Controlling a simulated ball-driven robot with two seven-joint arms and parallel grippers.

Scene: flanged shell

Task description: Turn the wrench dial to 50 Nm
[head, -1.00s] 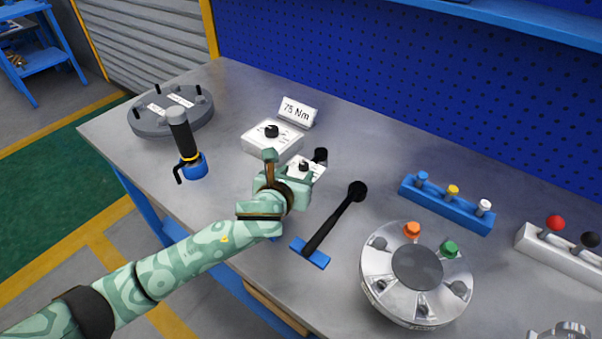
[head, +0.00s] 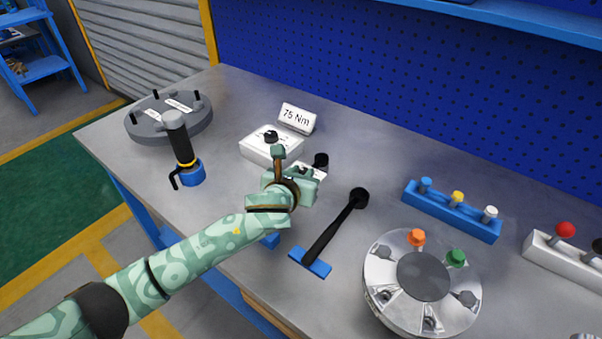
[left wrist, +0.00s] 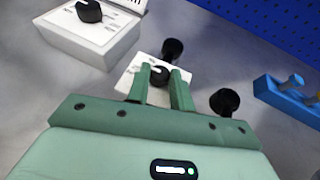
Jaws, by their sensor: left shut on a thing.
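A small white plate (left wrist: 136,73) with a black dial knob (left wrist: 159,74) shows in the left wrist view, beside a black wrench head (left wrist: 173,47). My left gripper (left wrist: 160,88) has its two fingers shut on the knob. In the head view my left gripper (head: 304,174) covers most of the plate; the wrench head (head: 321,160) shows just behind it. A blue foot (head: 270,240) shows below my wrist. The dial's marks and setting are too small to read.
A white box (head: 262,150) with a black knob (head: 271,137) stands behind, with a sign (head: 297,117) reading "75 Nm". A second black wrench (head: 333,230) lies to the right. A grey flanged disc (head: 145,132), a black-handled tool (head: 181,145), a blue peg rack (head: 468,223) and a silver shell (head: 380,270) stand around.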

